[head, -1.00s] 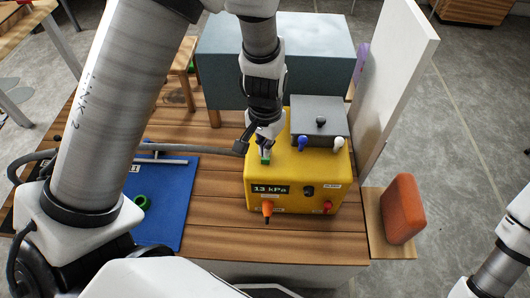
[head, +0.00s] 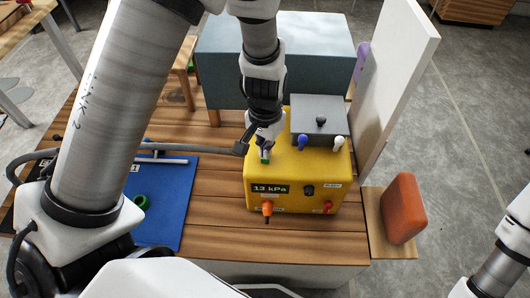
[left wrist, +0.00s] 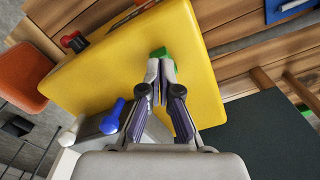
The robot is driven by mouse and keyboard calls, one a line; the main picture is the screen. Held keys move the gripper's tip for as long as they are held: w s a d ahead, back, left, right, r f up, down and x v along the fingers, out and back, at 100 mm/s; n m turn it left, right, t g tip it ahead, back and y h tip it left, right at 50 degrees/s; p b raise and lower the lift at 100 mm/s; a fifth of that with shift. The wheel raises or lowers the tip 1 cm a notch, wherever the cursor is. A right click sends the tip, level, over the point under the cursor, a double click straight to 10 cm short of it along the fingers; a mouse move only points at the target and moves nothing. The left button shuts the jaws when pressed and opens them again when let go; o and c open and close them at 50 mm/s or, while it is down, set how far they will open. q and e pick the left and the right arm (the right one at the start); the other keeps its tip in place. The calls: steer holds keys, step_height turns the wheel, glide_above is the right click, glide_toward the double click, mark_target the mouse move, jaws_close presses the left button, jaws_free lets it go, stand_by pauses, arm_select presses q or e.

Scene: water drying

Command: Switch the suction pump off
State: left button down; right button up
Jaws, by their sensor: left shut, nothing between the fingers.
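The suction pump (head: 293,178) is a yellow box on the wooden table, with a display reading 13 kPa on its front. A small green switch (head: 265,160) sits on its top, near the left edge; it also shows in the left wrist view (left wrist: 159,54). My left gripper (head: 263,151) points down at the green switch. In the left wrist view its fingers (left wrist: 160,67) are shut and empty, with the tips at the switch. I cannot tell whether they touch it or which way it is set. My right gripper is outside the view.
A grey box (head: 318,117) with a blue and a white knob sits on the pump's back right. A blue mat (head: 165,190) lies left. A white panel (head: 397,75) and an orange block (head: 403,208) stand right. A grey-blue box (head: 222,62) stands behind. A hose (head: 195,148) runs left.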

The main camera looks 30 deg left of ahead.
arm_select(q)
steer(key=shift+f+b, duration=0.55)
steer(key=shift+f, duration=0.2)
step_height(320, 180, up, 7)
steer(key=p, duration=0.7)
steer(key=shift+r, duration=0.1)
steer(key=s+a+f+g+p, duration=0.15)
steer(key=s+f, duration=0.25)
steer(key=s, duration=0.4)
steer(key=s+a+f+g+p, duration=0.1)
steer(key=s+f+p, duration=0.2)
steer(key=s+f, duration=0.3)
steer(key=s+a+f+g+p, duration=0.1)
steer(key=s+a+f+p, duration=0.15)
steer(key=s, duration=0.65)
steer(key=w+t, duration=0.1)
steer(key=w+d+t, duration=0.1)
steer(key=w, duration=0.1)
steer(key=w+f+n+t, duration=0.1)
steer(key=w, duration=0.1)
steer(key=shift+d+t, duration=0.2)
steer(key=shift+t, duration=0.05)
